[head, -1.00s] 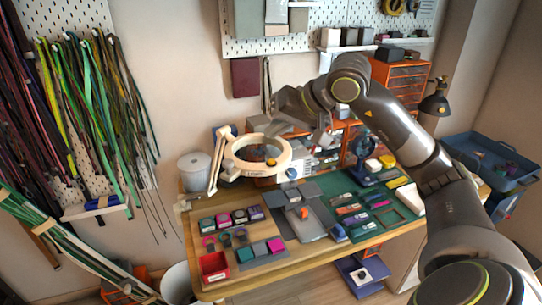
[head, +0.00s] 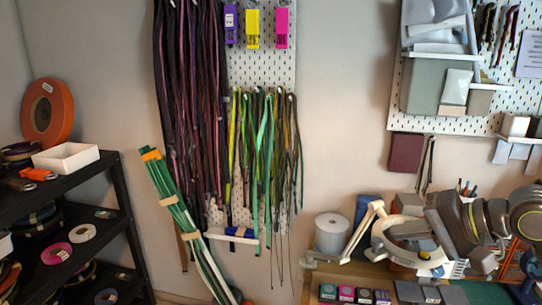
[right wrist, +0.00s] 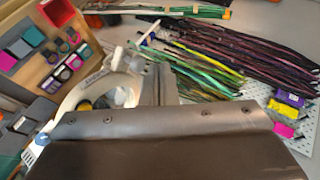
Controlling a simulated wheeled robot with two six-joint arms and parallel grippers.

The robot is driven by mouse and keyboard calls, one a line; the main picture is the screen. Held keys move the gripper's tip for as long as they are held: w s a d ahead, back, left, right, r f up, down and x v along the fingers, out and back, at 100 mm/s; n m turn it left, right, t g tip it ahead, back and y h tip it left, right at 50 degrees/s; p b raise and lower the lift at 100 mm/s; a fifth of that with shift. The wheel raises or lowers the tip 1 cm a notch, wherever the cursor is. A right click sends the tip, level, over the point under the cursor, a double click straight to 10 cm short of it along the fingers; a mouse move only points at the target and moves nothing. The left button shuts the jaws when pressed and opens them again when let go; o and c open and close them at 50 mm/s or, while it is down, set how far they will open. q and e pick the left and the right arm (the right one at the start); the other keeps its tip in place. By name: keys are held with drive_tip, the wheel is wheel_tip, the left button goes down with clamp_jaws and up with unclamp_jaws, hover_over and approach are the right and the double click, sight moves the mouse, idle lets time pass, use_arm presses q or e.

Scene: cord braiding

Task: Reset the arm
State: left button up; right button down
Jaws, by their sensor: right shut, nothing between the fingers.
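My right arm comes in from the right edge of the head view. Its gripper (head: 412,238) is in front of the white ring lamp (head: 378,222), over the back of the workbench, and partly overlaps it. The gripper is shut and empty. In the right wrist view, my gripper's grey body fills the bottom, and the ring lamp (right wrist: 75,93) shows beyond it. I cannot tell how close the gripper is to the lamp. My left gripper is not in view.
Cords (head: 265,150) hang on a pegboard, with a green cord bundle (head: 172,200) leaning beside them. A black shelf (head: 120,190) with spools stands at left. A white spool (head: 331,233) stands by the lamp. Small boxes (head: 346,293) line the bench.

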drive_tip(key=s+a+r+m+t+y, duration=0.35)
drive_tip(key=a+m+y, duration=0.25)
drive_tip(key=m+y, duration=0.5)
drive_tip(key=d+f+m+t+h, duration=0.3)
drive_tip(key=d+m+t+h, duration=0.45)
drive_tip(key=m, duration=0.85)
drive_tip(key=d+f+m+t+h, duration=0.4)
drive_tip(key=m+h, duration=0.6)
drive_tip(key=m, duration=0.5)
drive_tip(key=s+d+f+m+g+h, duration=0.2)
drive_tip(key=d+f+m+g+h, duration=0.15)
drive_tip(key=f+m, duration=0.3)
drive_tip(key=s+d+f+m+g+h, duration=0.2)
drive_tip(key=f+m+g+h, duration=0.15)
drive_tip(key=f+m, duration=0.3)
drive_tip(key=s+a+f+m+g+y, duration=0.25)
drive_tip(key=s+f+m+g, duration=0.35)
drive_tip(key=s+f, duration=0.4)
drive_tip(key=s+a+f+m+g+y, duration=0.1)
drive_tip(key=s+a+f+m+g, duration=0.4)
drive_tip(key=s+f, duration=0.5)
wheel_tip(320, 180, down, 24)
drive_tip(key=d+g, duration=0.2)
drive_tip(key=g, duration=0.1)
drive_tip(key=s+f, duration=1.5)
drive_tip(key=f, duration=0.1)
drive_tip(key=shift+s+a+m+g+y, duration=0.25)
drive_tip(key=shift+a+m+g+y, duration=0.05)
drive_tip(key=shift+a+m+g, duration=0.15)
